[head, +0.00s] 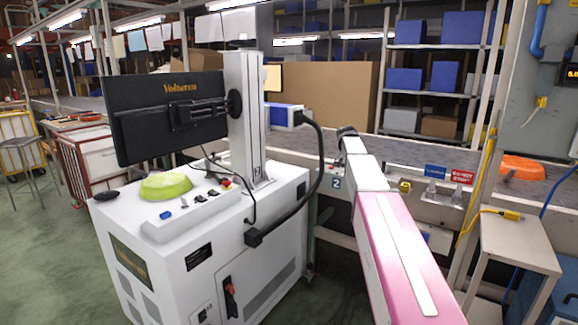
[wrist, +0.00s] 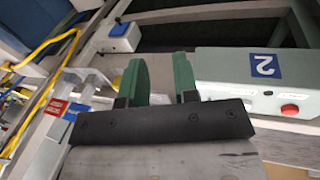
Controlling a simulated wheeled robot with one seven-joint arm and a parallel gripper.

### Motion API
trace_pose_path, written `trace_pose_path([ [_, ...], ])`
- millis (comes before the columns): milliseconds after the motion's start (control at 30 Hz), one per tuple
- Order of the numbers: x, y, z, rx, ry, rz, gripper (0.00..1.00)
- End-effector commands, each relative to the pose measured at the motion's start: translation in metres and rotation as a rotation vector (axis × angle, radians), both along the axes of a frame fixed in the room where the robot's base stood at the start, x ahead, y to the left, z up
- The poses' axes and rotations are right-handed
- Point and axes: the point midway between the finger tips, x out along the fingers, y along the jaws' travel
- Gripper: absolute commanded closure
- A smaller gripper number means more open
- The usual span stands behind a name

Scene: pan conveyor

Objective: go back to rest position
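My gripper (wrist: 160,82) shows in the wrist view with two green fingers standing apart. The gap between them is empty, so it is open. Behind the fingers is the conveyor's side frame, with a white control box (wrist: 240,70) bearing a blue "2" sign (wrist: 264,66) to the right. In the head view my pink and white arm reaches forward to the conveyor's edge by the "2" sign (head: 336,183). The fingers cannot be made out there; the arm's far end hides them.
A white machine cabinet (head: 270,270) with a monitor (head: 165,115) and a lime-green round object (head: 165,186) stands left of my arm. An orange pan (head: 522,168) lies on the conveyor (head: 480,165) at right. A small table (head: 520,235) stands at right. Open floor is at far left.

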Motion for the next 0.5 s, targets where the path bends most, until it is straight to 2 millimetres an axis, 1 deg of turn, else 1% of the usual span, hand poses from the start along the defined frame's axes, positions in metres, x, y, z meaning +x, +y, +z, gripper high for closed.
trace_pose_path([
  [33, -0.011, 0.003, -0.012, 0.007, 0.005, 0.018, 0.72],
  [167, -0.030, 0.010, -0.043, 0.031, 0.010, 0.072, 0.72],
  [267, -0.052, 0.017, -0.073, 0.054, 0.016, 0.125, 0.72],
  [367, -0.083, 0.027, -0.110, 0.086, 0.024, 0.195, 0.72],
  [400, -0.097, 0.031, -0.125, 0.101, 0.024, 0.227, 0.72],
  [467, -0.118, 0.038, -0.148, 0.122, 0.027, 0.275, 0.72],
  [500, -0.132, 0.043, -0.163, 0.137, 0.027, 0.306, 0.72],
])
